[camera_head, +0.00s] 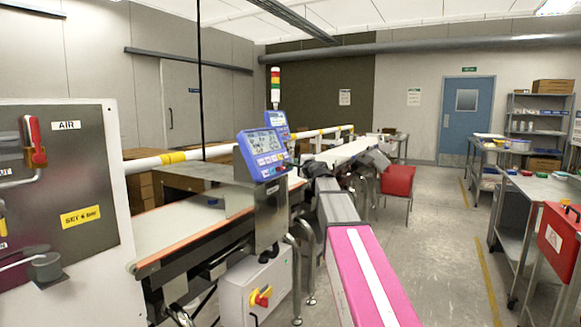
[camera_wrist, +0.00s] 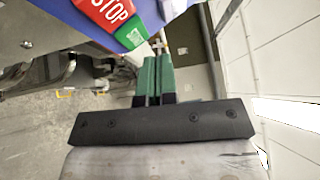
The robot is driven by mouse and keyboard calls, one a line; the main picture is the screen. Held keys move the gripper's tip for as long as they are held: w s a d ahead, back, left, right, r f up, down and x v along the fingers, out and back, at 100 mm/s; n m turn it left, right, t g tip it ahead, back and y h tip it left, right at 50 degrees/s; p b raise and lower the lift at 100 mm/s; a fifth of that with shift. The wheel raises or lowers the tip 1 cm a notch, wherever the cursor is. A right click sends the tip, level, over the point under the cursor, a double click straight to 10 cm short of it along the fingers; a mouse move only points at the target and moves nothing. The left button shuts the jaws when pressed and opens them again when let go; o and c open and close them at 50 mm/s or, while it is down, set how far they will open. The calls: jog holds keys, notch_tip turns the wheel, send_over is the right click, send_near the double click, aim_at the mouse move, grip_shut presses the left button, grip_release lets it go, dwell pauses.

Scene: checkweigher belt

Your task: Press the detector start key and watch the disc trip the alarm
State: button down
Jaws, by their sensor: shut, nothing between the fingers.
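In the head view, a blue control panel (camera_head: 262,152) with a lit screen stands on a steel post beside the conveyor. A second, smaller blue panel (camera_head: 278,124) is just behind it. In the wrist view, a red STOP key (camera_wrist: 106,12) and part of a green key (camera_wrist: 131,36) show on a blue panel, cut off by the top edge. My gripper (camera_wrist: 155,60) has its green fingers together and empty, to the lower right of the green key. I cannot tell whether it touches the panel. I cannot make out the disc in either view.
A signal tower (camera_head: 275,88) rises behind the panels. A grey cabinet (camera_head: 105,205) is at near left. Free floor lies right, before steel tables (camera_head: 545,190).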

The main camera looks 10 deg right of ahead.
jog(key=s+d+r, duration=0.1)
jog(key=s+d, duration=0.1)
jog(key=s+d+r, duration=0.1)
jog(key=d, duration=0.1)
jog(key=shift+d+r, duration=0.1)
jog(key=shift+r, duration=0.25)
jog(key=shift+f, duration=0.1)
dwell(0.5)
jog(key=s+a+f+n+g, duration=0.2)
jog(key=s+f+n+g, duration=0.15)
jog(key=f, duration=0.75)
jog(key=s+a+f+n+g, duration=0.2)
jog(key=s+f, duration=0.3)
jog(key=f, duration=0.5)
jog(key=s+a+f+n+g, duration=0.2)
jog(key=s+f+n+g, duration=0.15)
jog(key=f, duration=0.75)
jog(key=s+d+f+n+g+h, duration=0.3)
jog(key=s+f+n+g+h, duration=0.2)
jog(key=s+f, duration=1.7)
jog(key=s+g, duration=0.1)
jog(key=g, duration=0.2)
jog(key=shift+s+d+n+g+h, duration=0.2)
jog(key=shift+s+n+g+h, duration=0.1)
jog(key=shift+h, duration=0.1)
jog(key=shift+a, duration=0.1)
